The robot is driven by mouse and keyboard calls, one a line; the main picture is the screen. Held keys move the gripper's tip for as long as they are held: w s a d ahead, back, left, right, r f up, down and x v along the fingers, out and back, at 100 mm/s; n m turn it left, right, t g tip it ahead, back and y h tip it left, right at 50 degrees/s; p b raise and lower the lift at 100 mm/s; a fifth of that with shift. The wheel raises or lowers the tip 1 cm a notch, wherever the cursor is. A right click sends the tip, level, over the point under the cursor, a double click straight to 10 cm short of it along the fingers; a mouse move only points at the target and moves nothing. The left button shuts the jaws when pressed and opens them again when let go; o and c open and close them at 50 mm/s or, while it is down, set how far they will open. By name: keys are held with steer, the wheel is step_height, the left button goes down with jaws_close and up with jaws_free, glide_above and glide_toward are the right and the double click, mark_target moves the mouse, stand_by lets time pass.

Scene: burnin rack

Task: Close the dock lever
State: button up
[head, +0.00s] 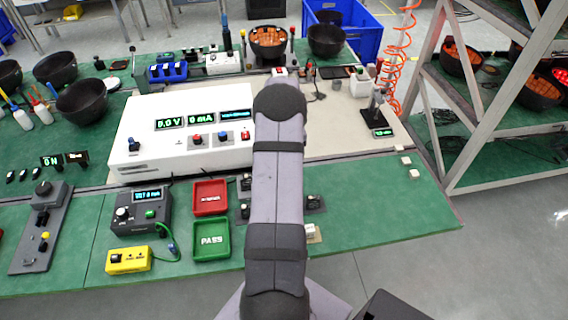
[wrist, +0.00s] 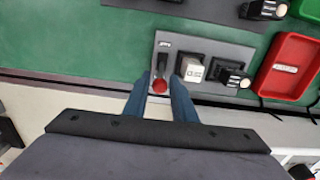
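The dock lever (wrist: 162,66) is a dark bar with a round red knob (wrist: 160,86) at its end, on a grey dock plate (wrist: 211,55) in the wrist view. The plate also holds a white block in a black socket (wrist: 194,71) and a black module (wrist: 230,76). My gripper (wrist: 160,84) has its two blue fingers apart, one on either side of the red knob, with narrow gaps showing. Whether the fingertips touch the lever cannot be told. In the head view my arm hides the gripper and the lever.
A red tray (head: 210,197) and a green PASS tray (head: 211,239) lie left of my arm. A white power supply (head: 183,133) stands behind them. Further black modules (head: 314,201) sit close to my arm's right side.

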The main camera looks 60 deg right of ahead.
jaws_close()
steer(key=shift+s+a+t+h+b, duration=0.15)
steer(key=shift+t+h+b, duration=0.15)
steer(key=shift+b, duration=0.3)
steer(key=b, duration=0.2)
steer(key=t+h+b, duration=0.1)
steer(key=b, duration=0.1)
steer(key=shift+s+a+f+t+h, duration=0.1)
steer(key=shift+s+a+t+h, duration=0.2)
steer(key=shift+s+a, duration=0.1)
steer(key=b, duration=0.3)
steer(key=t+h+b, duration=0.1)
steer(key=b, duration=0.3)
steer(key=shift+s+a, duration=0.3)
steer(key=shift+s, duration=0.05)
steer(key=t+h+b, duration=0.1)
steer(key=b, duration=0.9)
steer(key=shift+s+a+f+t+h, duration=0.25)
steer(key=shift+s+a+t+h, duration=0.15)
steer(key=b, duration=0.4)
steer(key=shift+s+a+t+h, duration=0.15)
steer(key=shift+t+h, duration=0.25)
steer(key=b, duration=0.4)
steer(key=shift+s+a+r, duration=0.15)
steer(key=shift+r, duration=0.05)
steer(key=shift+r+t+h, duration=0.15)
steer(key=shift+t+h, duration=0.15)
